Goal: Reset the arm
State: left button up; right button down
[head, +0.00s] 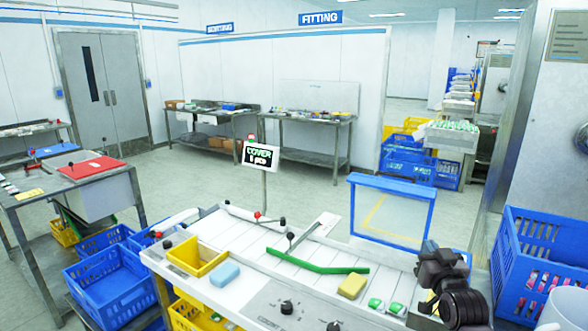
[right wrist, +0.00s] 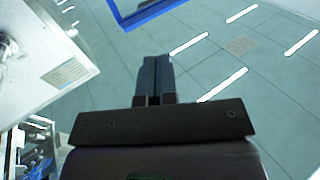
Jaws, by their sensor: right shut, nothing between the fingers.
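My right gripper (head: 432,250) is black and raised over the right end of the white work table (head: 235,245) in the head view. In the right wrist view its two dark fingers (right wrist: 152,68) lie together with nothing between them. It touches nothing that I can see. My left gripper is not in view.
On the table are a yellow tray (head: 197,257), a blue block (head: 225,274), a green bar (head: 315,263), a yellow block (head: 352,286) and small green-white packets (head: 376,305). A blue-framed panel (head: 391,210) stands behind. A blue crate (head: 540,260) is at the right.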

jog(key=s+a+f+g, duration=0.1)
jog(key=s+f+g, duration=0.2)
jog(key=s+f, duration=1.1)
jog(key=s+a+f+n+g+b, duration=0.1)
jog(key=s+f+g, duration=0.3)
jog(key=s+f, duration=1.1)
jog(key=s+a, duration=0.1)
jog(key=s, duration=0.4)
jog(key=shift+a, duration=0.2)
jog(key=shift+a+f, duration=0.1)
